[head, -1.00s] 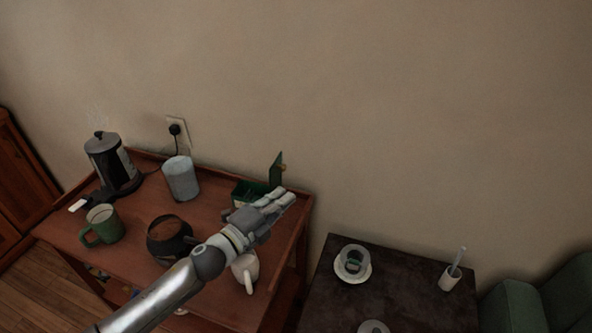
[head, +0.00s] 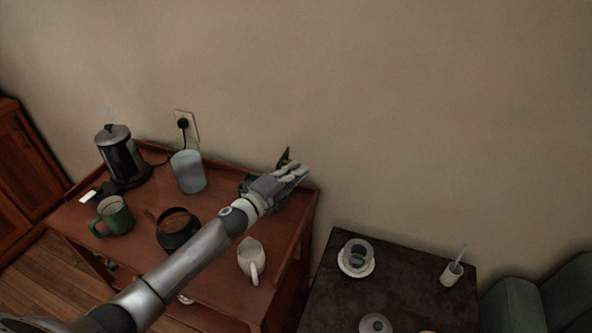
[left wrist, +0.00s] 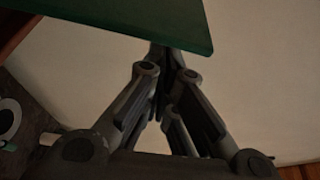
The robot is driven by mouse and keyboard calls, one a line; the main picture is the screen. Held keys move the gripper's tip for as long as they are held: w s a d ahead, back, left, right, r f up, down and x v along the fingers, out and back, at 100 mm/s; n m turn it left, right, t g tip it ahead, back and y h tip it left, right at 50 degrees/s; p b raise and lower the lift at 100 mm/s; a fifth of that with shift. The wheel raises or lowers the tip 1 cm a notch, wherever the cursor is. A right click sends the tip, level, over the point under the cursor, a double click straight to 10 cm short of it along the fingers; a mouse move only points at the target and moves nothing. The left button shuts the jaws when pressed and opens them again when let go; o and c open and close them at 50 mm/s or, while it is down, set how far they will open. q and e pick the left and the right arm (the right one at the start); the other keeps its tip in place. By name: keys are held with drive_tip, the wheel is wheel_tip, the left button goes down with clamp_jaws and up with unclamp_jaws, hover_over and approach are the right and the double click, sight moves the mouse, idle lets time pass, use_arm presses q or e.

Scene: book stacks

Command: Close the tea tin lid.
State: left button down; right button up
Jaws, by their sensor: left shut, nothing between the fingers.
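The green tea tin (head: 245,184) stands at the back right of the wooden tea cart, mostly hidden behind my left gripper. Its lid (head: 284,155) stands raised at the tin's right side, and only its upper part shows past the fingers. My left gripper (head: 303,171) is shut and empty, over the tin's right side in front of the lid. In the left wrist view a dark green panel, seemingly the lid (left wrist: 130,18), spans the top, close to the shut fingertips (left wrist: 168,58). I cannot tell whether they touch. My right gripper is out of view.
On the cart (head: 128,236) stand a kettle (head: 121,160), a grey canister (head: 188,172), a green mug (head: 115,215), a dark pot (head: 176,240) and a white pitcher (head: 250,256). A dark side table (head: 400,278) with cups stands at right. The wall is close behind.

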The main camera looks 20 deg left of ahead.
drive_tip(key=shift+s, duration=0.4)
use_arm(q)
drive_tip(key=shift+a, duration=0.15)
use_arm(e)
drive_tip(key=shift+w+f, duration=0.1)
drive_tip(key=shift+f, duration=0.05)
